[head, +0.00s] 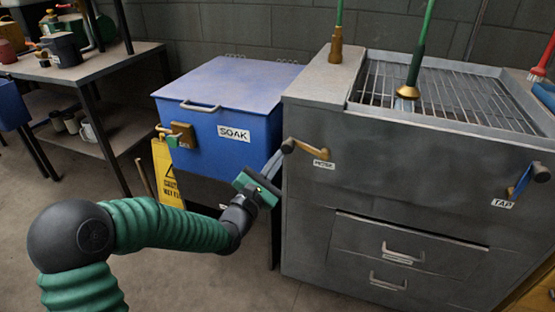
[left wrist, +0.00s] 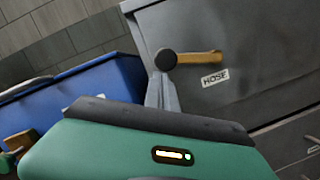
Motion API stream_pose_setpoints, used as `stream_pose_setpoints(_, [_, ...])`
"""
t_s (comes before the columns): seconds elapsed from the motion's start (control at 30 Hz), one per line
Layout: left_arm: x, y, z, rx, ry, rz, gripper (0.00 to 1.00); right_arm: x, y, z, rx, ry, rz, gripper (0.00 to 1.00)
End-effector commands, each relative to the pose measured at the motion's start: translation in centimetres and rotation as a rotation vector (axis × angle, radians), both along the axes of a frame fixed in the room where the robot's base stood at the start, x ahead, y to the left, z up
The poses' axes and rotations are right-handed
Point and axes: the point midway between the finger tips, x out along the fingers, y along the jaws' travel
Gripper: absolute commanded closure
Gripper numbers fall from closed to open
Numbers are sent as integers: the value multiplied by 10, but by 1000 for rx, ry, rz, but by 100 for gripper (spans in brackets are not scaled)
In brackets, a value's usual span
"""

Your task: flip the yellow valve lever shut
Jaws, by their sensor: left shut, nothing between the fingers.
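The yellow valve lever (head: 310,150) sticks out sideways to the right from a dark round knob on the grey sink cabinet's front, above a HOSE label. It also shows in the left wrist view (left wrist: 200,58), pointing right from the knob and roughly level. My left gripper (head: 274,163) is shut and empty. Its fingertips are just below and left of the knob in the head view; in the left wrist view the fingers (left wrist: 162,92) overlap the knob's lower edge. I cannot tell whether they touch it. My right gripper is not in view.
A blue SOAK tank (head: 205,151) with a brass valve stands left of the grey cabinet (head: 370,215). A blue lever (head: 522,180) marked TAP is at the cabinet's right. A yellow floor sign (head: 165,172) stands by the tank. The floor in front is clear.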

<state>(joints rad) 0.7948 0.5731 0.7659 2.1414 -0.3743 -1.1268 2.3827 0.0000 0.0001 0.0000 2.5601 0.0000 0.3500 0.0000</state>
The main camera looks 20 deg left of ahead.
Motion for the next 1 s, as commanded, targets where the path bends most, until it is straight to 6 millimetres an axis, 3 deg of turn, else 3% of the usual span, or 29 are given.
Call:
stream_pose_setpoints(0.03, [0,-1,13,26,-2,-2,100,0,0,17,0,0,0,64])
stream_pose_setpoints(0.5, [0,-13,61,454,-15,-4,100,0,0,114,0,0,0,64])
stream_pose_setpoints(1.0, [-2,-47,96,923,-33,-7,100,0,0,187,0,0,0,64])
